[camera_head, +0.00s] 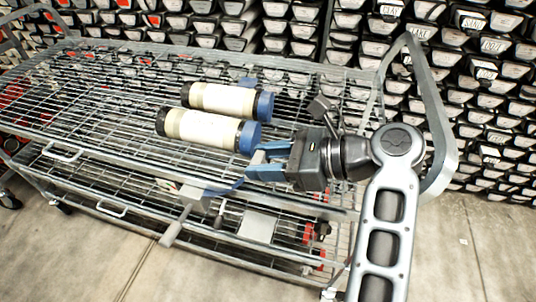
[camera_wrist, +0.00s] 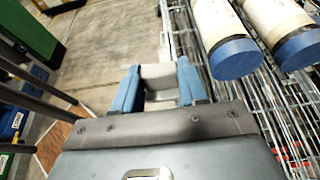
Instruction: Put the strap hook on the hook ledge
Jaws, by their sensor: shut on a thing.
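My gripper (camera_head: 262,161) has two blue fingers and is at the front right edge of the wire cart's upper shelf, just right of the tubes' blue caps. It is shut on a small light grey piece, which I take for the strap hook (camera_wrist: 158,76); in the wrist view it spans the gap between the blue fingers (camera_wrist: 159,88). Its far end is hard to make out. A grey bracket with a bar (camera_head: 178,226) and a blue part shows at the cart's front, below the upper shelf; I cannot tell whether it is the hook ledge.
Two cream tubes with blue caps, one behind (camera_head: 222,99) and one in front (camera_head: 200,129), lie on the upper shelf of the wire cart (camera_head: 92,103). The cart's right handle (camera_head: 437,120) rises behind my arm. Racks of core trays (camera_head: 490,45) fill the background. Concrete floor in front is clear.

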